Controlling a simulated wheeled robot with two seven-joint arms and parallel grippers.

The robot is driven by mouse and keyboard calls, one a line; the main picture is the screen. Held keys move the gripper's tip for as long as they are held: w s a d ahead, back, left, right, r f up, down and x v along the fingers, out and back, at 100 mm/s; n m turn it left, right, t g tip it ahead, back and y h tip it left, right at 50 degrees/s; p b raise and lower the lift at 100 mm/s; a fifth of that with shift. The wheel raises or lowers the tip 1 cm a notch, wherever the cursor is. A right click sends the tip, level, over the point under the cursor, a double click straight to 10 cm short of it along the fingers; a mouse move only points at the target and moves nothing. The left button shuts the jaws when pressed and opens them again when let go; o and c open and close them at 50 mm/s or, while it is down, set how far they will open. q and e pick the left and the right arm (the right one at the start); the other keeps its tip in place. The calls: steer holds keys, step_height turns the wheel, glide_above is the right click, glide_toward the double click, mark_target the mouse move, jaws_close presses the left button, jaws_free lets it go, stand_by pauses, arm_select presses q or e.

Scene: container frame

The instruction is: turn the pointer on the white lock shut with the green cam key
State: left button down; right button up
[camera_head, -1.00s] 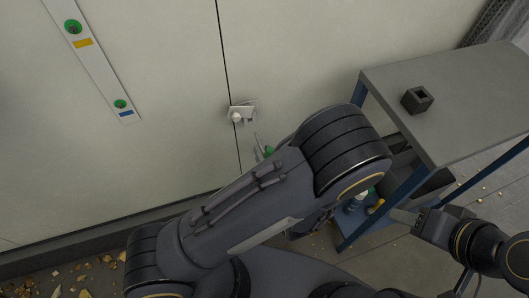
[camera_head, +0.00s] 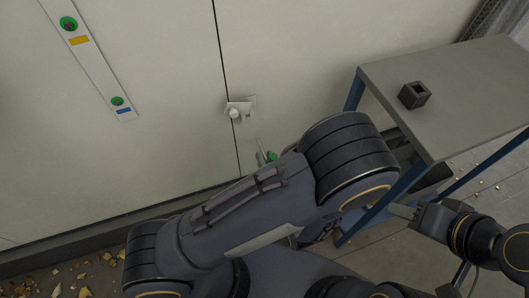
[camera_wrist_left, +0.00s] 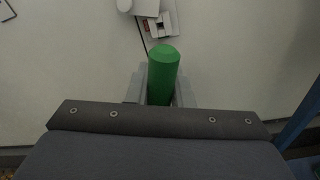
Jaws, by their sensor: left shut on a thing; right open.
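The white lock (camera_head: 240,108) is on the pale wall beside the dark vertical seam. It has a round white knob on its left; the pointer's setting is too small to tell. In the left wrist view the lock (camera_wrist_left: 161,24) sits at the top, with a small red mark. My left gripper (camera_wrist_left: 161,92) is shut on the green cam key (camera_wrist_left: 163,68), whose rounded end points toward the lock, apart from it in the picture. In the head view the key (camera_head: 271,156) shows below the lock, mostly behind my arm. My right gripper (camera_head: 403,211) is open and empty beside the table.
A grey table (camera_head: 455,90) with blue legs stands at the right, bearing a dark square holder (camera_head: 414,95). A white strip (camera_head: 95,60) with green round parts and yellow and blue labels is on the wall at left. Debris (camera_head: 70,275) lies on the floor.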

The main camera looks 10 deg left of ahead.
arm_select(q)
steer(key=shift+f+v, duration=0.15)
steer(key=shift+v, duration=1)
steer(key=shift+f+v, duration=0.15)
steer(key=shift+v, duration=1)
